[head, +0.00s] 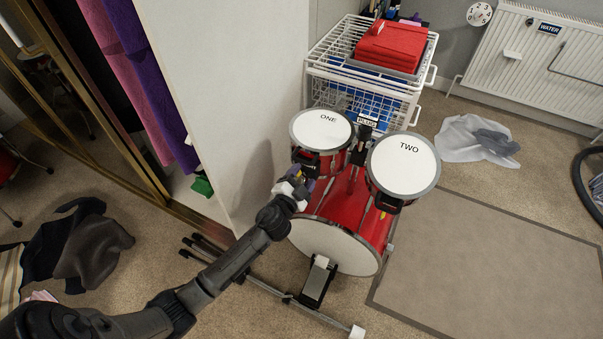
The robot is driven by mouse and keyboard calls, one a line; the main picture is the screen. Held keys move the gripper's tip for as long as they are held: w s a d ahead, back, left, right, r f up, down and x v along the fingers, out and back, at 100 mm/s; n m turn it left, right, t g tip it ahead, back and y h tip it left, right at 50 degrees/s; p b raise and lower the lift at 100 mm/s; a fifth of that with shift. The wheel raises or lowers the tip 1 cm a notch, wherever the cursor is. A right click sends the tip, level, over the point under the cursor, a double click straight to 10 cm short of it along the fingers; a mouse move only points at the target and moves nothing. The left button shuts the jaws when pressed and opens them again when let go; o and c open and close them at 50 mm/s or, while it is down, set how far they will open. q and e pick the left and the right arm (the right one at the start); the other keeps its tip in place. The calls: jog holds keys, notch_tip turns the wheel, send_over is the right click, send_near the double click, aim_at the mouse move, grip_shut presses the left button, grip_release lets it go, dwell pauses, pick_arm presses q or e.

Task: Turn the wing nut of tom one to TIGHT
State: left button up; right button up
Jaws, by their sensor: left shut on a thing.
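Tom one (321,130) is a small red drum with a white head marked ONE. It is mounted above the left side of the red bass drum (340,210). Tom two (403,163), marked TWO, is to its right. My left arm reaches in from the lower left, and its gripper (302,183) is just below tom one's left side, beside the bass drum's rim. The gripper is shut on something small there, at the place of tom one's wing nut. The wing nut and its marks are too small and covered to make out. My right gripper is not in view.
A white wire basket unit (330,75) with red folded cloth stands behind the drums. A white panel (228,80) rises close on the left. The drum pedal (318,282) and a floor bar are in front. A grey mat (500,270) lies at right, clothes (85,245) at left.

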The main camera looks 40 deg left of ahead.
pick_arm(q)
jog(key=m+p, duration=0.1)
jog(key=m, duration=0.2)
jog(key=shift+d+m, duration=0.1)
jog(key=shift+m, duration=0.3)
jog(key=shift+f+m+p, duration=0.1)
jog(key=shift+m+p, duration=0.55)
jog(key=shift+m, duration=1.55)
jog(key=o, duration=0.9)
jog(key=shift+s, duration=0.1)
